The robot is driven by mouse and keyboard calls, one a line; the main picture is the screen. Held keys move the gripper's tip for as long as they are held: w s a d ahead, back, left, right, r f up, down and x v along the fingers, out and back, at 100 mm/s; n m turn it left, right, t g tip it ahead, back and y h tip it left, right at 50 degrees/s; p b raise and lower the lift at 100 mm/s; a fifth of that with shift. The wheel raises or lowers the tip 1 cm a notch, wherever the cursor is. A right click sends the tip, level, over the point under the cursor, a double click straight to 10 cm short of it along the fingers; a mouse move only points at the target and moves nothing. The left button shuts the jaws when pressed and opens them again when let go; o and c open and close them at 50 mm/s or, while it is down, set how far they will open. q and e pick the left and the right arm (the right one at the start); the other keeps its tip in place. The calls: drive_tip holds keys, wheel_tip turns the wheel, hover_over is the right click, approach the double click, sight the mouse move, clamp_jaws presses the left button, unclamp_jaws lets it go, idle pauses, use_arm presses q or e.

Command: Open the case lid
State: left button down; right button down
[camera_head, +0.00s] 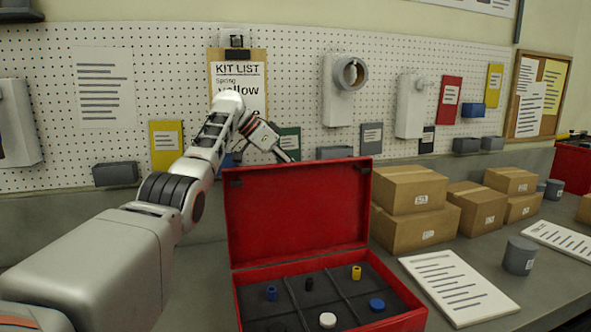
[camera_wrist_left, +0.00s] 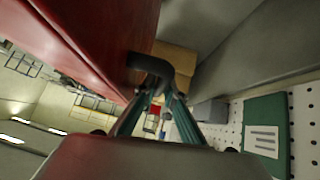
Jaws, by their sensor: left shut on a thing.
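The red case (camera_head: 300,268) stands on the bench with its lid (camera_head: 297,210) raised about upright at the back, its inside facing me. My left gripper (camera_head: 288,158) reaches over to the back of the lid, near its top edge. In the left wrist view, my left gripper (camera_wrist_left: 160,92) is shut on the black handle (camera_wrist_left: 152,64) of the red lid (camera_wrist_left: 92,38). The handle is hidden in the head view. My right gripper is in neither view.
Small blue, black, yellow and white parts lie in the case's dark compartments. Cardboard boxes (camera_head: 412,188) stand close to the right of the lid. A paper sheet (camera_head: 457,286) and grey cup (camera_head: 519,256) lie further right. The pegboard (camera_head: 300,105) is behind.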

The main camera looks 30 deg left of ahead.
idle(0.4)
use_arm(q)
drive_tip(key=c, duration=2.4)
unclamp_jaws()
drive_tip(key=shift+o, duration=0.2)
drive_tip(key=v, duration=1.2)
drive_tip(key=shift+f, duration=0.1)
